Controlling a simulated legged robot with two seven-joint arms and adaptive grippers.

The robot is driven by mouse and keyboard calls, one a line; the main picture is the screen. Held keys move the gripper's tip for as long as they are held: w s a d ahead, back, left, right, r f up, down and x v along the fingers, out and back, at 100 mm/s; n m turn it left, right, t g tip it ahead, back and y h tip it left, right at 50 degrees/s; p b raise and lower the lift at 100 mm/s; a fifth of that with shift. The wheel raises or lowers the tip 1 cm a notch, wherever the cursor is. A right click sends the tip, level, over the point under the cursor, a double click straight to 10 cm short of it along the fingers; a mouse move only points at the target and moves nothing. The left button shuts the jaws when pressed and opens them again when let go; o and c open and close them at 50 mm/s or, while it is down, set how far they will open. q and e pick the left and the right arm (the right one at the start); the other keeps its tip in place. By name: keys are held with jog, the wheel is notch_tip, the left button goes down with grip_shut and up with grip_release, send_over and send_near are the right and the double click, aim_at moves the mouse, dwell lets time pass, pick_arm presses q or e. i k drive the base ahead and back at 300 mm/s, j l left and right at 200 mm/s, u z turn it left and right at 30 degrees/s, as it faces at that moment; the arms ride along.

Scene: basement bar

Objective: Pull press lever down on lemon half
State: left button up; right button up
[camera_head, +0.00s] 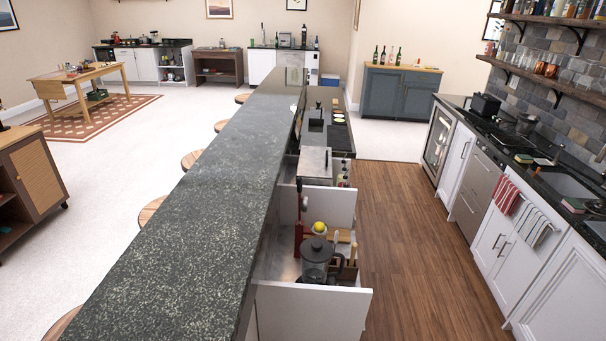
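A small yellow lemon (319,227) shows at the lower bar workspace, right of the tall bar counter. It is too small to tell whether it is a half or whole. A narrow red upright device (298,238), which looks like the press, stands just left of the lemon, close to the counter's side. A small dark red part near its top may be the lever; its position is hard to make out. I cannot tell whether the lemon sits in the press or beside it. Neither of my grippers is in view.
A dark blender-like jar (316,258) stands in front of the lemon, with a wooden board (341,236) behind. White panels (312,312) enclose this workspace. The long dark granite counter (190,222) lies left. The wooden floor aisle (405,250) on the right is clear.

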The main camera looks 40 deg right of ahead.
aim_at(300, 200)
jog(key=l+u, duration=0.15)
jog(key=l, duration=0.8)
jog(key=l+u, duration=0.1)
jog(key=l, duration=0.85)
jog(key=k+l+u, duration=0.15)
jog(key=l, duration=0.8)
